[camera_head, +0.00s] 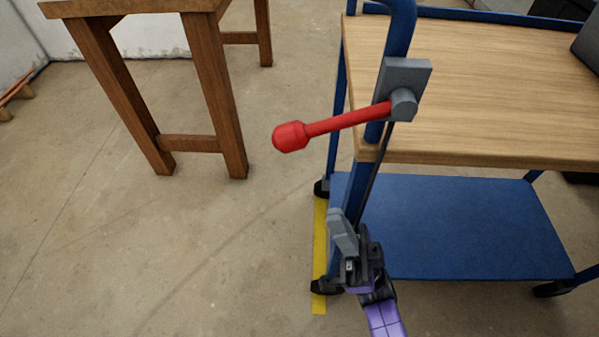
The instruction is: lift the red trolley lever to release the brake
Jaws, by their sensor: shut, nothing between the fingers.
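The red lever (345,119) sticks out to the left from a grey pivot bracket (404,76) on the trolley's blue corner post. It ends in a red knob (290,137), and the knob sits slightly lower than the pivot. The trolley has a wooden top (480,100) and a blue lower shelf (450,225). My gripper (338,222) is shut and empty. In the picture it is below the lever, in front of the lower part of the post, apart from the knob. How far it is from the post in depth I cannot tell.
A brown wooden table (200,80) stands at the upper left. A yellow floor strip (319,240) runs beside the trolley's wheels. A dark object (588,45) is on the trolley top at the right edge. The concrete floor (150,250) left of the trolley is clear.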

